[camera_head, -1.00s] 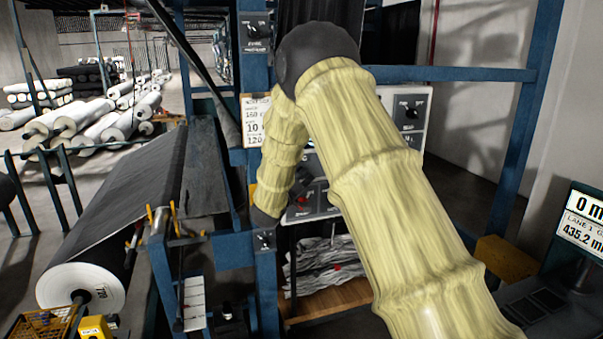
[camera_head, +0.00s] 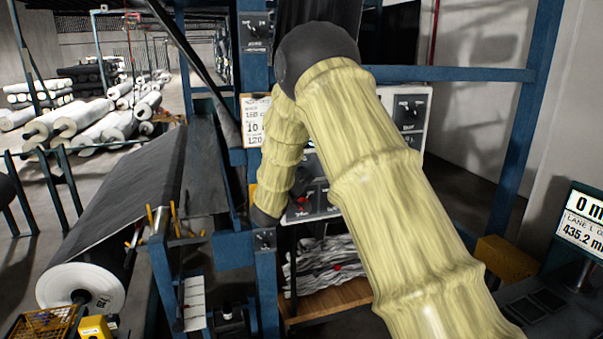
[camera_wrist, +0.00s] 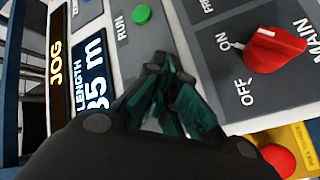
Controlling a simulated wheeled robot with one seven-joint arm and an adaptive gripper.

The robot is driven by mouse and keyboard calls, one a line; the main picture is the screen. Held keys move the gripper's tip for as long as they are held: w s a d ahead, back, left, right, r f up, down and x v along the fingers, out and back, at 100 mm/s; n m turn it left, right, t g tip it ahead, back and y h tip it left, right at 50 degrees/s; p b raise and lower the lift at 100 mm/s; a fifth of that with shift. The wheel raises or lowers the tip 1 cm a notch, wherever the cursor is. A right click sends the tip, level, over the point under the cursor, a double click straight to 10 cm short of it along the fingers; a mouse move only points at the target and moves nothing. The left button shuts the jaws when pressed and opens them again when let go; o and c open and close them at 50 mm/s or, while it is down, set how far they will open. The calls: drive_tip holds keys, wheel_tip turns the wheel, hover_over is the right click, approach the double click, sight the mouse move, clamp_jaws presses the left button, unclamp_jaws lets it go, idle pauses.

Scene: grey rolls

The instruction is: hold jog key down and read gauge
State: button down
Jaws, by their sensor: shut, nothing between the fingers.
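In the wrist view my gripper (camera_wrist: 165,80) is shut and empty, its fingertips over the grey control panel (camera_wrist: 205,75). An orange JOG label (camera_wrist: 56,62) shows at the left; I cannot tell which part is the jog key. Beside it a dark length display (camera_wrist: 92,75) is partly cut off and shows "35 m". In the head view a white gauge screen (camera_head: 583,222) at the right edge reads "0 m" above, and "LANE 1" with "435.2 m" below. My arm hides most of the panel (camera_head: 318,198) and my gripper there.
A green RUN button (camera_wrist: 141,14), a red MAIN switch (camera_wrist: 275,50) and a red button on yellow (camera_wrist: 278,160) sit near my gripper. Blue frame posts (camera_head: 535,110) stand close around my arm.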

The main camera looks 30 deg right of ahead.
drive_tip(key=shift+s, duration=0.15)
idle(0.8)
drive_tip(key=shift+s+a, duration=0.2)
drive_tip(key=shift+s, duration=0.5)
drive_tip(key=s, duration=0.2)
drive_tip(key=s+a, duration=0.1)
drive_tip(key=s, duration=0.2)
drive_tip(key=shift+a+p, duration=0.1)
drive_tip(key=shift+p, duration=0.25)
drive_tip(key=shift+w+f, duration=0.1)
drive_tip(key=shift+f, duration=0.05)
